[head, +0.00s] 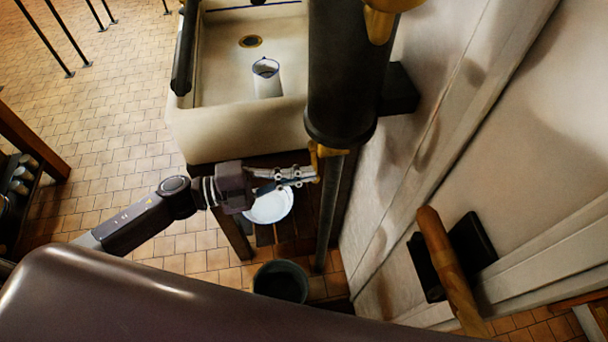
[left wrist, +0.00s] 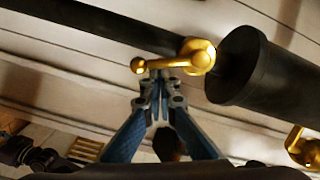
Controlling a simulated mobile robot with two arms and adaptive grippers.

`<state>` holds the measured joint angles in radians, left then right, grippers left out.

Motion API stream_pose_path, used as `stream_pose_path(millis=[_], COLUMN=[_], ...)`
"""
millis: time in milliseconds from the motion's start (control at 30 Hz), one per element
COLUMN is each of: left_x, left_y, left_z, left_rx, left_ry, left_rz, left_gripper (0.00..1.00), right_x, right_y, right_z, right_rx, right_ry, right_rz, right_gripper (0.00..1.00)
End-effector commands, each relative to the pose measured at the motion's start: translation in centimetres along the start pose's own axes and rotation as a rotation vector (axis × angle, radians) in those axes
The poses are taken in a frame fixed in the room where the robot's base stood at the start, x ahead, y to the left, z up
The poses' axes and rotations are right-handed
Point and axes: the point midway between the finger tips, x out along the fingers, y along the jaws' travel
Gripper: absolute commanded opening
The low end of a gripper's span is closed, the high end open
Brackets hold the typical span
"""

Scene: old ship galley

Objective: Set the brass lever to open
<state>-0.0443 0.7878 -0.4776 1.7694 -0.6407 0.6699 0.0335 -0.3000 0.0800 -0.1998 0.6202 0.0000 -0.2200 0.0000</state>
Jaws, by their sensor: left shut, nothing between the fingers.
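The brass lever (head: 321,153) sits at the lower end of a thick dark upright pipe (head: 342,75) in the head view. In the left wrist view the brass lever (left wrist: 200,58) shows a round hub on a thin dark rod and a short arm ending in a ball knob. My left gripper (head: 314,173) reaches in from the left with its fingertips at the lever. In the left wrist view its shut, empty fingers (left wrist: 160,76) are right beside the lever arm. I cannot tell if they touch it. My right gripper is not in view.
A pale sink (head: 225,115) with a white enamel jug (head: 266,80) stands behind the gripper. A white plate (head: 268,205) and a dark bucket (head: 281,282) are lower down. The wall with a wooden handle (head: 445,260) is to the right. Open tiled floor lies left.

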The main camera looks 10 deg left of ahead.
Motion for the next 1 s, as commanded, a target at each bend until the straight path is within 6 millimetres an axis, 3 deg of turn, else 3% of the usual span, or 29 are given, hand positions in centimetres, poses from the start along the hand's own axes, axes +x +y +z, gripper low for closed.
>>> stream_pose_path(millis=[100, 400, 1000], left_x=[0.0, 0.1, 0.1], left_y=[0.6, 0.5, 0.3], left_z=[0.7, 1.5, 1.7], left_rx=[0.090, 0.246, 0.302], left_ry=[-0.001, -0.001, -0.001], left_rz=[-0.004, -0.012, -0.015], left_gripper=[0.00, 0.00, 0.00], right_x=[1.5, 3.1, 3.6], right_y=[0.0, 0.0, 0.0], right_z=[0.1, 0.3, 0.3], right_rx=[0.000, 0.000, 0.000], right_ry=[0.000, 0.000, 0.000], right_rz=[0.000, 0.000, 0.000], right_gripper=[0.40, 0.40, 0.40])
